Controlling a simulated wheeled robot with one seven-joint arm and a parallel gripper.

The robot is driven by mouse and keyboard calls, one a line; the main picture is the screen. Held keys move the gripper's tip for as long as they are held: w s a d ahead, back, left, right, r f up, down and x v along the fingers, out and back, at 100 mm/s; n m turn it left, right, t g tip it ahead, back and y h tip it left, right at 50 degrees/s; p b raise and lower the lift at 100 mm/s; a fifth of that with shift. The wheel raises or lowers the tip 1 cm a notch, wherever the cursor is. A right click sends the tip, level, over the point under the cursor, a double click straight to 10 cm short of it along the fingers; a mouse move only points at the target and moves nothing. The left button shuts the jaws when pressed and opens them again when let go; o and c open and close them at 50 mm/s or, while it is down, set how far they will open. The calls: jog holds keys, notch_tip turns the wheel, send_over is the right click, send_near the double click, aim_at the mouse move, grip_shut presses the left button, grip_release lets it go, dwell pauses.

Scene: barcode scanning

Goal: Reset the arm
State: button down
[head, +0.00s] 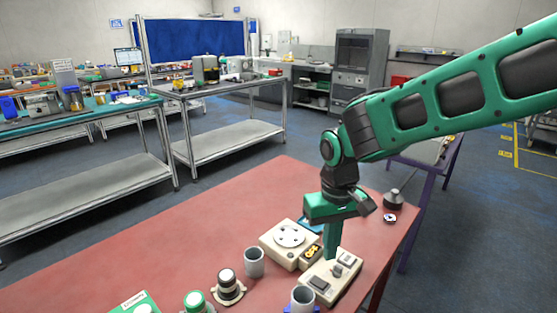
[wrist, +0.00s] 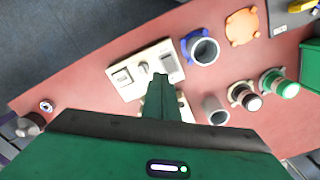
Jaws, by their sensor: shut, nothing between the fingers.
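My arm reaches in from the right in the head view. My gripper (head: 331,252) points down over a white device with dark switches (head: 332,279) on the red table (head: 190,225). Its fingers are together with nothing between them. In the wrist view my gripper (wrist: 161,82) shows close to the edge of the same white switch device (wrist: 146,70). Whether the fingertips touch the device I cannot tell. A white box with a round plate (head: 289,237) stands just left of the gripper.
Near the gripper are a grey cup (head: 254,262), a cup in a blue holder (head: 303,297), a white-topped button (head: 228,284), a green button (head: 195,302) and a dark knob (head: 393,199). The table's left part is clear. Metal workbenches (head: 230,140) stand behind.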

jog(key=s+d+r+m, duration=0.15)
jog(key=s+d, duration=0.25)
jog(key=d, duration=0.4)
jog(key=s+d+r+m, duration=0.1)
jog(key=s+d+m, duration=0.25)
jog(key=d, duration=0.35)
jog(key=s+d+r+m, duration=0.1)
jog(key=s+d, duration=0.3)
jog(key=d, duration=0.4)
jog(key=s+d+m, duration=0.2)
jog(key=s+d, duration=0.1)
jog(key=s, duration=0.5)
jog(key=shift+s+d+f+m, duration=0.2)
jog(key=shift+d+f+m, duration=0.15)
jog(key=shift+d+m, duration=0.05)
